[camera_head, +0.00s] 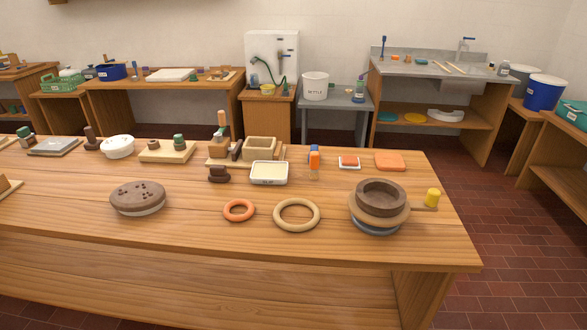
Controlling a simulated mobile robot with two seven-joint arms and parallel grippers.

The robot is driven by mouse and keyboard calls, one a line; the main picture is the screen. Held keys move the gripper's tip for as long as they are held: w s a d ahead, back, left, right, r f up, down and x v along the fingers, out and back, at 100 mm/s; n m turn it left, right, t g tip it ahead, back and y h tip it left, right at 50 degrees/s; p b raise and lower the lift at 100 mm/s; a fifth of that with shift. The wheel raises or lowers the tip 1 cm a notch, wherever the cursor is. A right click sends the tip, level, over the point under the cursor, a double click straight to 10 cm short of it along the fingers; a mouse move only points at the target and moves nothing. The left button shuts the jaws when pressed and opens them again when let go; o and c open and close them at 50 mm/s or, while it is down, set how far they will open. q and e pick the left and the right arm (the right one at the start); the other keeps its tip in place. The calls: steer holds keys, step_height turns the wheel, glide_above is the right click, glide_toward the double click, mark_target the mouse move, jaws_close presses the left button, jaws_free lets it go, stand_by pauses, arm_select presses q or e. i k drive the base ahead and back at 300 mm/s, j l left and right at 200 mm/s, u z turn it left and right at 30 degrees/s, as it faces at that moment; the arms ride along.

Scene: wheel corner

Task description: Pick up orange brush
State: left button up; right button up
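An upright orange item with blue parts (314,160), perhaps the orange brush, stands near the back edge of the wooden table (90,222), right of centre. It is too small to make out bristles. A thin stick with an orange-brown upper part (223,119) rises from a wooden block left of it; I cannot tell whether that is a brush. Neither of my grippers is in view.
Beside the upright orange item are a cream slip tray (268,173), a small white dish (349,163) and an orange pad (390,161). A wheel with a brown bowl (380,198) stands at right. Two rings (239,210) (296,228) lie in front. The table's front strip is clear.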

mark_target(314, 156)
steer(key=i+j, duration=0.3)
steer(key=i+j+z, duration=0.1)
steer(key=i+j, duration=0.2)
steer(key=j, duration=0.15)
steer(key=i+j+z, duration=0.1)
steer(key=z, duration=1.35)
